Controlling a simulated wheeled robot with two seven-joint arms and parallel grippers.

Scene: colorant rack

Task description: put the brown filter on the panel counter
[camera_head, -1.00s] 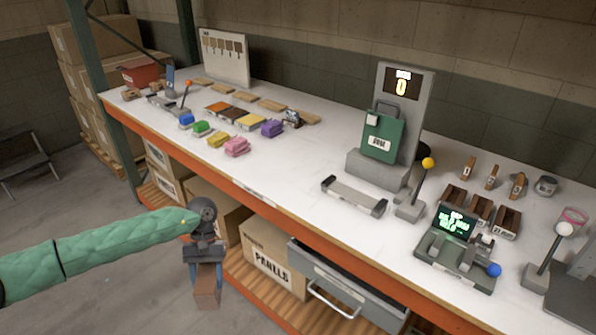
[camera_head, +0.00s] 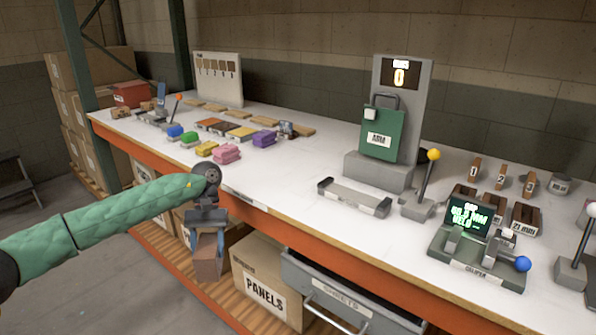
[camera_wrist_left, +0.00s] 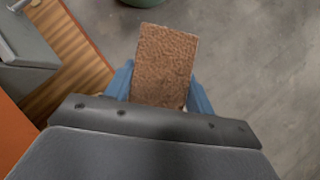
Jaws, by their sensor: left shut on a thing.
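A brown block (camera_wrist_left: 163,65), which looks like the brown filter, is held between the blue fingers of my left gripper (camera_wrist_left: 158,95). In the head view the brown block (camera_head: 207,270) hangs below the left gripper (camera_head: 207,245), in front of the bench's front edge and below its top. The gripper is shut on it. The panel counter (camera_head: 392,115) stands at the back middle of the bench, with a lit "0" display and a green panel (camera_head: 383,132) on its front. My right gripper is not in view.
The white bench top (camera_head: 290,180) is clear in front of the counter, apart from a low grey tray (camera_head: 354,197). A yellow-knobbed lever (camera_head: 425,185) and a caliper device (camera_head: 478,255) stand to the right. Several coloured blocks (camera_head: 226,153) lie to the left.

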